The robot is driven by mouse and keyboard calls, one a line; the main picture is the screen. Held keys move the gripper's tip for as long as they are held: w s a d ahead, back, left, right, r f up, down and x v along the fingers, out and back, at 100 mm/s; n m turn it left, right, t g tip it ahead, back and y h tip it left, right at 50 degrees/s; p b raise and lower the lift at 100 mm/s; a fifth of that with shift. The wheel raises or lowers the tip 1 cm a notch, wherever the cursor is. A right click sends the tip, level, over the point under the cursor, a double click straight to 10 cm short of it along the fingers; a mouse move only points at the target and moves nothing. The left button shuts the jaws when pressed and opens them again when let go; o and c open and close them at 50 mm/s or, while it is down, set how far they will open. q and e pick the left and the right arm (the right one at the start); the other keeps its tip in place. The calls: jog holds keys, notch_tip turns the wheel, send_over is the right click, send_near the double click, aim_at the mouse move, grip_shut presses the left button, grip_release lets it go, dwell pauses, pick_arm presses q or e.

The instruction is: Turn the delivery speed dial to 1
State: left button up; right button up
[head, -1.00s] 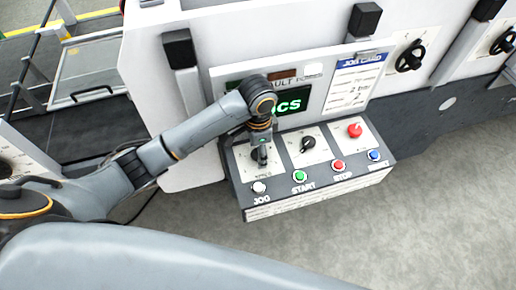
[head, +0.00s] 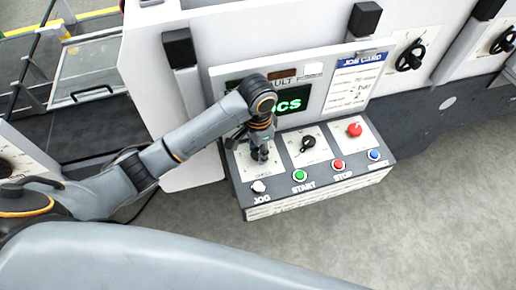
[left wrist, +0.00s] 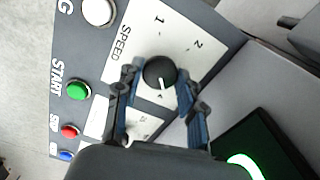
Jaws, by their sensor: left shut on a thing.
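The black speed dial (left wrist: 159,72) sits on a white plate (left wrist: 180,35) marked SPEED, with the figures 1 and 2 readable. Its white pointer line faces the bottom of the left wrist view, away from the 1; the mark beside it is too small to read surely. My left gripper (left wrist: 157,88) is shut on this dial, one finger on each side. In the head view my left gripper (head: 260,153) is over the panel's left plate and hides most of the dial. My right gripper is not in view.
The control panel (head: 320,185) also bears a middle black knob (head: 308,143), a red knob (head: 354,130), and white, green (head: 299,175), red and blue buttons along its front. A display (head: 292,99) and a job card (head: 357,80) stand behind. Another dial panel is partly visible at far left.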

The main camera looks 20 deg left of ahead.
pick_arm(q)
jog(key=n, duration=0.4)
jog(key=shift+n, duration=0.3)
jog(key=n, duration=0.4)
jog(key=shift+n, duration=0.3)
jog(key=n, duration=0.4)
jog(key=shift+n, duration=0.3)
jog(key=n, duration=1.2)
jog(key=shift+a+b, duration=0.1)
jog(key=shift+b, duration=0.3)
jog(key=n, duration=0.4)
jog(key=shift+r, duration=0.1)
jog(key=shift+n+p, duration=0.4)
jog(key=shift+n, duration=1.3)
